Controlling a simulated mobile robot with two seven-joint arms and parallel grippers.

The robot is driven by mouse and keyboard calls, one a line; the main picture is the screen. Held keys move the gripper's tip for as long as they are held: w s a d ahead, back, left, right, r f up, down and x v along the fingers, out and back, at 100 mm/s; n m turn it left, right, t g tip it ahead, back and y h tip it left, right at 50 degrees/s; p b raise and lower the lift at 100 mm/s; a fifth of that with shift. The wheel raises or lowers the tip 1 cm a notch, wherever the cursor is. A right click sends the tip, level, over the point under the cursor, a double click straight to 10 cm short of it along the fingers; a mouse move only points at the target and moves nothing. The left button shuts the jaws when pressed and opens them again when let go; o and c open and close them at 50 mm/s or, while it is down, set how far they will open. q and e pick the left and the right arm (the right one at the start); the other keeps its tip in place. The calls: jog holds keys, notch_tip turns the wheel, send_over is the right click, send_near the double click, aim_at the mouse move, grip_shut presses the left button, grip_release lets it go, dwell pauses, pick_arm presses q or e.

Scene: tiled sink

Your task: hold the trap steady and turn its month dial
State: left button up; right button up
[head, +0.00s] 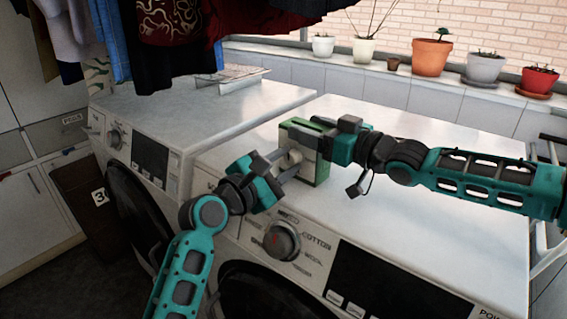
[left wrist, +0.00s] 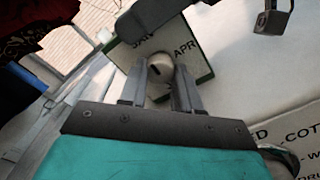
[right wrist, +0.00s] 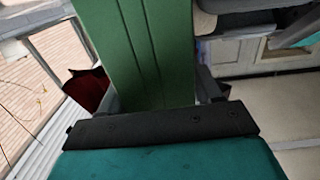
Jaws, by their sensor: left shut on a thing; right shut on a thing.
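The trap is a green box (head: 323,172) with a pale front face, upright on top of the nearer washing machine. In the left wrist view its face (left wrist: 198,52) carries the month labels JAN and APR. The round pale month dial (left wrist: 159,72) has a dark slot mark between those labels. My left gripper (head: 288,162) is shut on the dial from the front, one finger on each side. My right gripper (head: 332,143) reaches in from the right and is shut on the trap's body. In the right wrist view the green body (right wrist: 140,50) fills the space between its fingers.
Two white washing machines stand side by side; the nearer one has a COTTON program knob (head: 282,241) below my left gripper. Clothes (head: 180,35) hang at upper left. Potted plants (head: 431,57) line the sill behind.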

pick_arm(q)
jog(key=shift+m, duration=0.4)
jog(key=m, duration=0.3)
jog(key=shift+m, duration=0.4)
jog(key=m, duration=0.4)
jog(key=shift+m, duration=0.4)
jog(key=m, duration=0.4)
jog(key=shift+m, duration=2.3)
jog(key=o, duration=1.1)
jog(key=shift+h, duration=0.3)
jog(key=shift+c, duration=0.2)
jog(key=shift+a, duration=0.1)
